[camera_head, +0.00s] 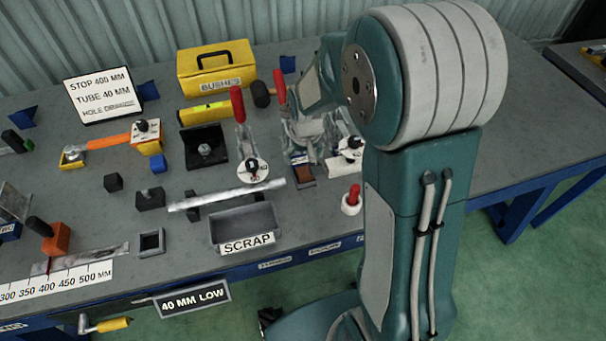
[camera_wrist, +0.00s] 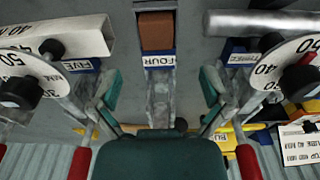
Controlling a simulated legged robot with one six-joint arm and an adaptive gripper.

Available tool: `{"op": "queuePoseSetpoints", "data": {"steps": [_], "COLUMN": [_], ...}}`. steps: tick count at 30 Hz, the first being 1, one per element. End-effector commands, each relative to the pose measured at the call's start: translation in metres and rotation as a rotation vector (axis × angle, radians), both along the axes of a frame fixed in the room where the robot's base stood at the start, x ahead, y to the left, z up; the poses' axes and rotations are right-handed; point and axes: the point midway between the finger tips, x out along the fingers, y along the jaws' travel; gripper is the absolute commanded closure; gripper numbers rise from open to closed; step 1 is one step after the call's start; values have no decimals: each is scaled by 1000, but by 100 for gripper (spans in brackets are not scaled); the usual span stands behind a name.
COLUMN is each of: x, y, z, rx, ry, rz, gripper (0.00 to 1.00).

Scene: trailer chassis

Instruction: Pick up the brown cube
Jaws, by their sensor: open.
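The brown cube (camera_wrist: 157,31) sits in a slot of the holder labelled FOUR (camera_wrist: 158,62) in the wrist view, at the top centre. In the head view the brown cube (camera_head: 304,173) shows as a small brown patch below my gripper. My gripper (camera_wrist: 159,87) is open and empty, with one teal-padded finger on each side of the picture's middle. The cube lies ahead of the gap between the fingers, apart from both. In the head view my gripper (camera_head: 311,135) is over the bench, its fingertips hard to make out.
In the head view, a SCRAP tray (camera_head: 242,228), red-handled clamp (camera_head: 238,105), and red-topped white piece (camera_head: 352,198) stand nearby.

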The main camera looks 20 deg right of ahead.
Motion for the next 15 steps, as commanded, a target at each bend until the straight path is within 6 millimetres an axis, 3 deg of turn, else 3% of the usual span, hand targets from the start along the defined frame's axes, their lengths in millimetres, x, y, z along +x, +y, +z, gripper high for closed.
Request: {"op": "queuePoseSetpoints", "data": {"steps": [15], "x": [4], "y": [-1], "z": [-63], "rx": [0], "ry": [3], "rz": [-1], "gripper": [3]}}
